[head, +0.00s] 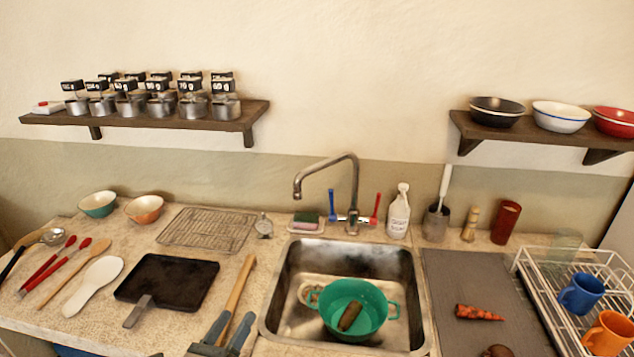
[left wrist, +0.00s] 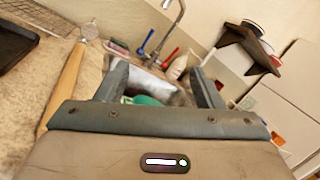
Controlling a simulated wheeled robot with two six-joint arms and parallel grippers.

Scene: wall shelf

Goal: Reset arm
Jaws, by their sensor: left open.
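My left gripper (head: 231,327) is at the bottom of the head view, over the counter just left of the sink. Its two fingers stand apart with nothing between them. In the left wrist view the open fingers (left wrist: 160,85) point toward the sink and tap. A wooden-handled tool (head: 238,290) lies beside the gripper, its lower end hidden behind it. My right gripper does not show in either view.
The metal sink (head: 290,290) holds a green colander (head: 378,312) with a dark item inside. A black tray (head: 187,284) lies left. A grey mat (head: 450,270) and white dish rack (head: 545,300) are right. Shelves (head: 250,113) with jars and bowls hang above.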

